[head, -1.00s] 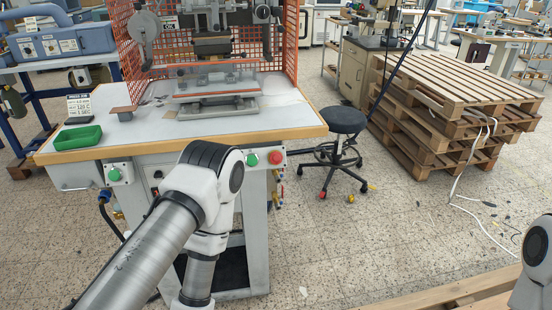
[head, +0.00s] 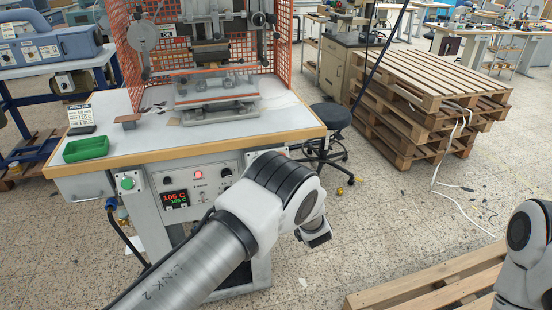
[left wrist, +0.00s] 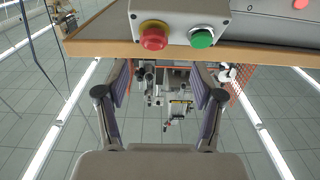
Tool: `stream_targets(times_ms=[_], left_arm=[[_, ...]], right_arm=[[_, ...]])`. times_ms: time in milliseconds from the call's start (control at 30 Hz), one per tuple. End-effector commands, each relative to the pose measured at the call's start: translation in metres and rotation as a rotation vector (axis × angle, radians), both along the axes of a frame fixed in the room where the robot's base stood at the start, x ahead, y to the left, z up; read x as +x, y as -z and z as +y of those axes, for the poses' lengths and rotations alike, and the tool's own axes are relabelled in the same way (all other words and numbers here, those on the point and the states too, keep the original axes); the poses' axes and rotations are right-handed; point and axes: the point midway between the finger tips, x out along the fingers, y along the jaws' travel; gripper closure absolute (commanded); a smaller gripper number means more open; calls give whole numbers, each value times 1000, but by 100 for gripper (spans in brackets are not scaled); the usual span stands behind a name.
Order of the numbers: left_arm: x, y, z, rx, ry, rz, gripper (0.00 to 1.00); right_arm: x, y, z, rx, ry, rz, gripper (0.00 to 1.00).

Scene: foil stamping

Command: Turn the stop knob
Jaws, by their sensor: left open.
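The stop knob is a red mushroom knob (left wrist: 153,36) on a grey box at the top of the left wrist view, beside a green button (left wrist: 202,38). My left gripper (left wrist: 160,72) is open and empty, its two fingers spread below the box, and the knob lies beyond the fingertips, between their lines. I cannot tell the exact gap. My right gripper is out of frame.
The bench (head: 230,137) carries a press (head: 210,60) inside an orange mesh guard and a green tray (head: 86,149). Its front panel has a display (head: 176,200) reading 105 C and another green button (head: 127,182). A stool (head: 331,116) and stacked pallets (head: 425,95) stand to the right.

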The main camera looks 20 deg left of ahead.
Motion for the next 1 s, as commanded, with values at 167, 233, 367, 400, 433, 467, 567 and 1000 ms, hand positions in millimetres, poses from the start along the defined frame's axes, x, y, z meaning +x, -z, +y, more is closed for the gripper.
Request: stream_targets(times_ms=[167,233,367,400,433,467,567,1000], left_arm=[[10,-4,2,0,9,1,33],[21,-3,10,1,9,3,33],[42,-3,26,1,9,3,33],[48,-3,29,1,9,3,33],[52,-2,31,0,10,4,33],[55,-3,34,1,10,4,33],[62,-2,38,3,12,5,33],[63,-2,38,3,13,6,92]], right_arm=[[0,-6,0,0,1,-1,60],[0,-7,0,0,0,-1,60],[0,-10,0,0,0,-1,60],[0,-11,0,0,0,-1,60],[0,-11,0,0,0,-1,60],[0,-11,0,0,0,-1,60],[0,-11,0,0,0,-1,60],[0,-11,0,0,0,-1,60]])
